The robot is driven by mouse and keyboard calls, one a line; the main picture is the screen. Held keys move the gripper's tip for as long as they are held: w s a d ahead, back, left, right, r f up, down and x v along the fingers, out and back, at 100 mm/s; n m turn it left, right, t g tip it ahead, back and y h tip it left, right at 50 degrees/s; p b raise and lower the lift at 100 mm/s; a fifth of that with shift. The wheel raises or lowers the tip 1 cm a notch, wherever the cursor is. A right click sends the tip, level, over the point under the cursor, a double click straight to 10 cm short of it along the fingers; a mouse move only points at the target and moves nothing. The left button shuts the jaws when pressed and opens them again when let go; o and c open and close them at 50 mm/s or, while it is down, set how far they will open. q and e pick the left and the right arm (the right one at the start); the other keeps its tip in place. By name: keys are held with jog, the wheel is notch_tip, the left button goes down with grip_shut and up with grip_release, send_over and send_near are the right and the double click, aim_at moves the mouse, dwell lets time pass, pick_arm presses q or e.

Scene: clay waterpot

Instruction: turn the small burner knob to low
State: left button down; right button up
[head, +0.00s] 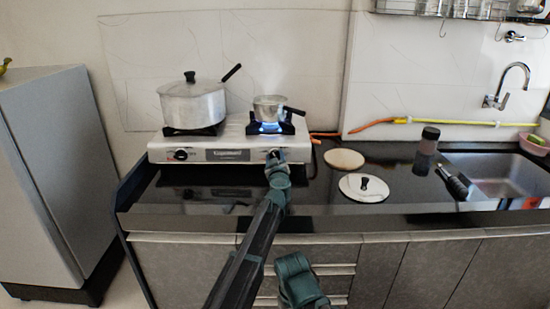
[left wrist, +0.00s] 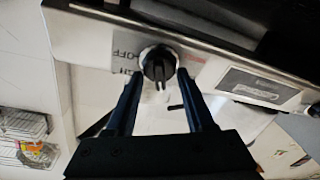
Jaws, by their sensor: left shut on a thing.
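The white two-burner stove (head: 228,148) stands on the black counter. My left gripper (head: 274,158) is at the stove's front panel, at the right-hand knob under the small lit burner. In the left wrist view the dark small burner knob (left wrist: 158,65) sits on the panel, with OFF printed beside it. My left gripper (left wrist: 159,78) has one finger on each side of the knob and is shut on it. In the head view the gripper mostly hides this knob. Blue flame (head: 268,127) shows under the small pot (head: 268,109).
A large lidded pot (head: 194,105) stands on the left burner, above the other knob (head: 181,155). Right of the stove lie a round wooden board (head: 344,159), a lid (head: 363,188) and a dark jar (head: 427,147). The sink (head: 507,178) is at the far right.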

pick_arm(q)
jog(key=n+y+p, duration=0.1)
jog(key=n, duration=0.4)
jog(key=shift+g, duration=0.4)
jog(key=n+y+p, duration=0.1)
jog(key=n, duration=0.4)
jog(key=shift+a+g, duration=0.15)
jog(key=shift+g, duration=0.25)
jog(key=shift+n, duration=0.5)
jog(key=shift+c, duration=1.4)
grip_release()
jog(key=shift+s, duration=0.1)
